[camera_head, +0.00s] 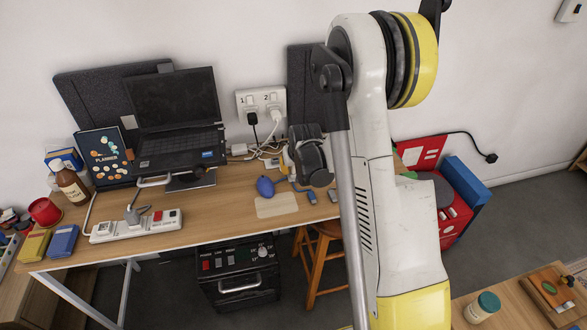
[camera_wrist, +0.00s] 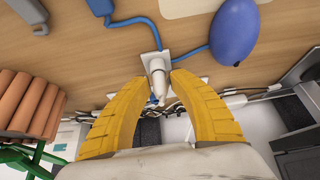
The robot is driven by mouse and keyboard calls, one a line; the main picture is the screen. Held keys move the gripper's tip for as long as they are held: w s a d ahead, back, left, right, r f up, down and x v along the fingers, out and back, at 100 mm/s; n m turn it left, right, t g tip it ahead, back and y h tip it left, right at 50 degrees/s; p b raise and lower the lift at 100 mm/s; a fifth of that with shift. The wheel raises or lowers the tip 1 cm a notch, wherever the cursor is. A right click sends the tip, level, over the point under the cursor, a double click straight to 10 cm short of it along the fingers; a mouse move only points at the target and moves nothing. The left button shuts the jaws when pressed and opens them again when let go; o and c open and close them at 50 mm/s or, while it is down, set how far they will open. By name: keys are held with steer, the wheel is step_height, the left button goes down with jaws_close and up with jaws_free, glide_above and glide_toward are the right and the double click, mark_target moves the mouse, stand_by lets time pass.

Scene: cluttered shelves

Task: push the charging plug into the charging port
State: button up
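My gripper (camera_wrist: 159,79) has two yellow fingers on either side of a white plug-like piece (camera_wrist: 157,75) in the wrist view. The fingertips are apart, with narrow gaps seeming to show beside the piece. It stands at a small white plate (camera_wrist: 147,62) on the wooden desk; whether it is seated in a port there I cannot tell. A blue cable (camera_wrist: 125,22) runs up to the plate. In the head view my gripper (camera_head: 287,163) is over the desk's back right, its fingers mostly hidden behind its dark body.
A blue oval object (camera_head: 265,186) and a pale pad (camera_head: 277,206) lie close by. A laptop (camera_head: 178,120), a power strip (camera_head: 136,226) and a wall outlet (camera_head: 262,103) with cords are left and behind.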

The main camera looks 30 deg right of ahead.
jaws_close()
steer(key=shift+r, duration=0.1)
steer(key=shift+r+p, duration=1.65)
steer(key=shift+r, duration=0.75)
steer(key=shift+c, duration=1.1)
jaws_free()
jaws_close()
